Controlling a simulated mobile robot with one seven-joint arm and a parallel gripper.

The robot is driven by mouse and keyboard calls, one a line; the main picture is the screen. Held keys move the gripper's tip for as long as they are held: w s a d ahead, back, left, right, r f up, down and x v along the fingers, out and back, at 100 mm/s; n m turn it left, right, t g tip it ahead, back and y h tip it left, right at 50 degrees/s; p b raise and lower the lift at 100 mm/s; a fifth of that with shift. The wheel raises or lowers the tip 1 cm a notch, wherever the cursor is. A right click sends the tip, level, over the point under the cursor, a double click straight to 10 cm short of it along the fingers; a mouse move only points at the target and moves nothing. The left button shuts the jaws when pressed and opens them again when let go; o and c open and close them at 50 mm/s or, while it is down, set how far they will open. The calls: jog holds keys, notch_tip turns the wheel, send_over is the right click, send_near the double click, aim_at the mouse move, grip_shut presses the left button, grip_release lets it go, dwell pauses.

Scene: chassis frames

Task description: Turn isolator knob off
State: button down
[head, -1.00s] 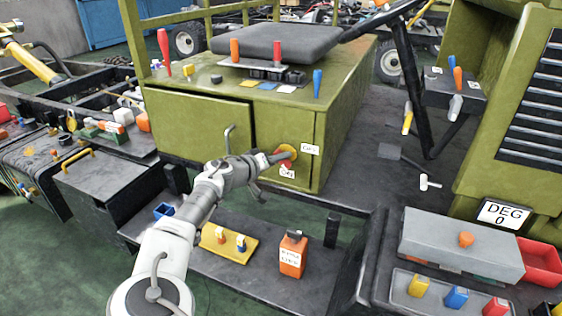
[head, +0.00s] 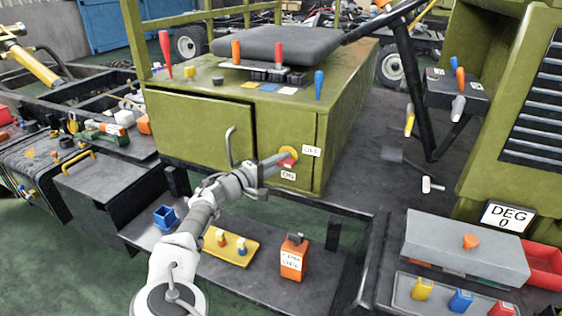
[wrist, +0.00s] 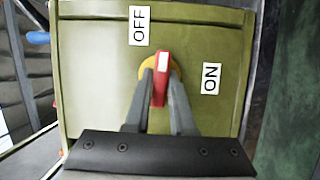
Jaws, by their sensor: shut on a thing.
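The isolator knob (wrist: 162,66) is a red handle with a white stripe on a yellow round base. It sits on the front of the green cabinet (head: 300,130). In the wrist view, my gripper (wrist: 160,80) has one finger on each side of the red handle and is shut on it. The handle stands nearly upright in that view, its upper end between the OFF label (wrist: 139,25) and the ON label (wrist: 211,78). In the head view, my gripper (head: 282,158) reaches the knob from the left and hides part of it.
A cabinet door (head: 200,125) with a bent handle (head: 229,147) is left of the knob, close to my arm. Below are a yellow plate (head: 228,252) with small parts and an orange box (head: 292,258). A grey box (head: 465,247) stands at the right.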

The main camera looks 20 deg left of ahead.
jog(key=shift+n, duration=0.3)
dwell(0.4)
jog(key=c, duration=0.8)
grip_release()
jog(key=shift+s, duration=0.1)
jog(key=p+v, duration=0.2)
jog(key=v, duration=1.5)
jog(key=shift+f, duration=0.25)
jog(key=shift+a, duration=0.1)
